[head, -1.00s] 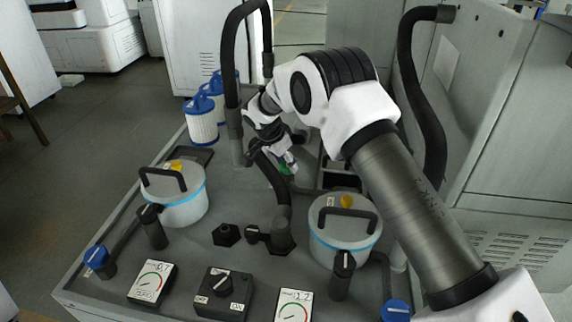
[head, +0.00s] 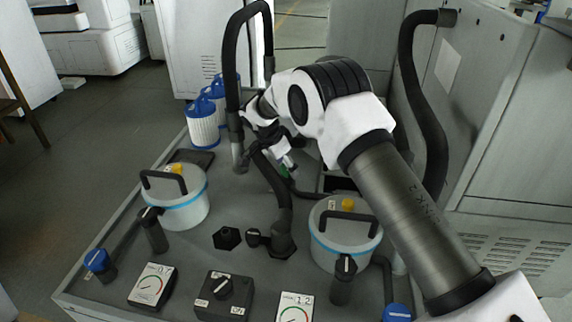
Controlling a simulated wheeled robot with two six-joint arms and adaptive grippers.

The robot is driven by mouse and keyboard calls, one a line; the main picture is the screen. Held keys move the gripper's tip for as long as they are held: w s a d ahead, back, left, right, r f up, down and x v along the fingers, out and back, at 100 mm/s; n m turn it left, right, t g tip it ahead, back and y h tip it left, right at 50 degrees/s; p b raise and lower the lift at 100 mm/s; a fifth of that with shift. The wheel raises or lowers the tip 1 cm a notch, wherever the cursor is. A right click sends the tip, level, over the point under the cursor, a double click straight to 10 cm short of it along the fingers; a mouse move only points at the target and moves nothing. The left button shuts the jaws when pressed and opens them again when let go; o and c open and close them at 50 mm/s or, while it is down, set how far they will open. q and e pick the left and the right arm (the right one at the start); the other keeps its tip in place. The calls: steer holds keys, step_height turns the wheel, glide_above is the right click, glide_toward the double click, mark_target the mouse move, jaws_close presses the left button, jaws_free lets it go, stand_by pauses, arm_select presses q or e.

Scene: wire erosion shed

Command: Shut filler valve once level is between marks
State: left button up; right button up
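My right arm reaches in from the right, and its gripper (head: 284,163) is at the back middle of the bench. It is beside a small green part (head: 284,171), perhaps a valve handle. The fingers are small and partly hidden, so I cannot tell whether they are shut on it. A black pipe arch (head: 232,70) with a grey lower end (head: 238,155) stands just left of the gripper. A dark opening (head: 338,184) shows behind the right canister, partly hidden by my arm. I see no readable level or marks. My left gripper is not in view.
Two lidded canisters, left (head: 183,208) and right (head: 338,255), stand on the grey bench (head: 205,275). Two dial gauges (head: 152,284) (head: 294,309) flank a black switch box (head: 222,300). Blue-topped filters (head: 203,125) stand at the back left. A tall cabinet (head: 525,130) borders the right.

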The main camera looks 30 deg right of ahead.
steer(key=v, duration=1.2)
